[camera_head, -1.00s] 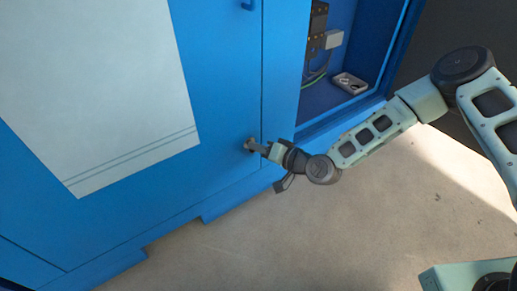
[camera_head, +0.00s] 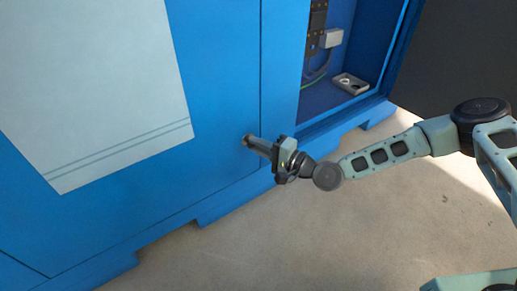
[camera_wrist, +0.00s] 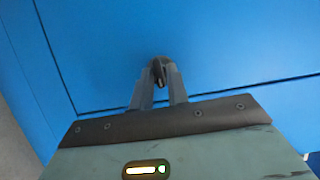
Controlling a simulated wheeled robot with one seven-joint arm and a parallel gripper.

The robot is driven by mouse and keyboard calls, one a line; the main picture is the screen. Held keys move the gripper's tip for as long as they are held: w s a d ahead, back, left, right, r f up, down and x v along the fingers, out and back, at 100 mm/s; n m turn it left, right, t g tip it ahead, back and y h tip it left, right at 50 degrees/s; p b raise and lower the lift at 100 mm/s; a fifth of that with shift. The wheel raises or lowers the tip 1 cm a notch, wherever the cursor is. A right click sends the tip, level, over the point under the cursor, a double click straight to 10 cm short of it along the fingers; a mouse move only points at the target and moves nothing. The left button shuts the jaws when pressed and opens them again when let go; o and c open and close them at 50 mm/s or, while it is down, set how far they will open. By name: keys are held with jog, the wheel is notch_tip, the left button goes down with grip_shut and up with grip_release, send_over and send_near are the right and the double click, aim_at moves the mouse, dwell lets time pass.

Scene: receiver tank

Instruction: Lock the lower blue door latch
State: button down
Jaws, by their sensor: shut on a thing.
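The lower door latch (camera_head: 246,140) is a small dark handle on the blue door (camera_head: 220,90), near the door's right edge and low down. My gripper (camera_head: 254,143) reaches it from the right, with its fingers at the latch. In the wrist view the latch (camera_wrist: 159,66) is a dark rounded piece between the two grey fingertips of my gripper (camera_wrist: 160,80), which are shut on it. The fingers hide part of the latch, so its exact angle is hard to tell. The door seam runs close beside it.
A large pale panel (camera_head: 95,90) covers much of the door to the left. To the right, an open cabinet bay holds a grey box (camera_head: 331,38) and a small grey tray (camera_head: 350,83). The concrete floor (camera_head: 300,230) below is clear.

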dwell(0.5)
jog(key=c, duration=1.5)
grip_release()
jog(key=shift+c, duration=0.2)
jog(key=p+v, duration=0.6)
jog(key=v, duration=1.1)
jog(key=shift+s+d+f, duration=0.15)
jog(key=shift+d, duration=0.05)
